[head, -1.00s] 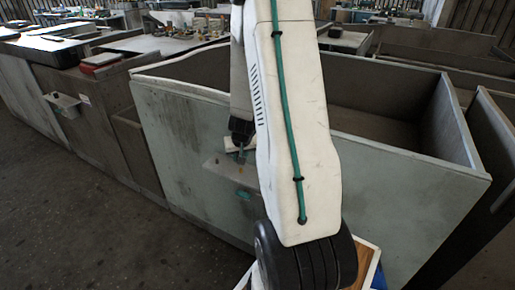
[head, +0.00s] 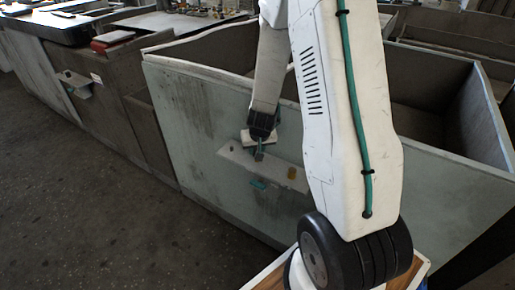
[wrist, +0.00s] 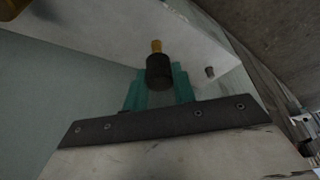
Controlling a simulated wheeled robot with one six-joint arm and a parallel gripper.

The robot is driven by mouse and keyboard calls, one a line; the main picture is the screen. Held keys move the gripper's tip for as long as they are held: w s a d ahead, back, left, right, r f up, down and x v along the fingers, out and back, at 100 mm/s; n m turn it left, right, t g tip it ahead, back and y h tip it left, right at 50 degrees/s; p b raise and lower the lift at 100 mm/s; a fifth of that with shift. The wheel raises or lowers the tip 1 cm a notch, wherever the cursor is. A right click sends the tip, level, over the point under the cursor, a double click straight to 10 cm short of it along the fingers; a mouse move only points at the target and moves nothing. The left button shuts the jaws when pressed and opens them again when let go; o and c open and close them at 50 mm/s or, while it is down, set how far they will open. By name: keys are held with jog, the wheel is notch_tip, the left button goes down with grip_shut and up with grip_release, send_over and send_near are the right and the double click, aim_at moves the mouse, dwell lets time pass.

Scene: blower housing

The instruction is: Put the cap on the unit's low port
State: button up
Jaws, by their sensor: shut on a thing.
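My gripper (head: 259,155) is in front of the pale ledge on the bin's front wall in the head view. In the wrist view its teal fingers (wrist: 158,88) are shut on a dark, round cap (wrist: 159,72). A yellow-brown stub (wrist: 156,46) shows just beyond the cap; I cannot tell whether they touch. In the head view a yellow-brown port (head: 291,173) stands on the ledge, right of my gripper. A small grey stub (wrist: 210,72) sits on the ledge to the right in the wrist view. Which one is the low port is unclear.
The pale ledge (head: 228,152) juts from the large open bin (head: 190,125). A teal piece (head: 258,184) shows at its lower edge. Another ledge (head: 76,84) is on the unit at left, with a red box (head: 112,40) above. The floor at left (head: 80,200) is clear.

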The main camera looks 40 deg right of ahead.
jog(key=shift+f, duration=0.1)
jog(key=shift+f, duration=0.3)
jog(key=shift+f, duration=1.05)
jog(key=o, duration=1)
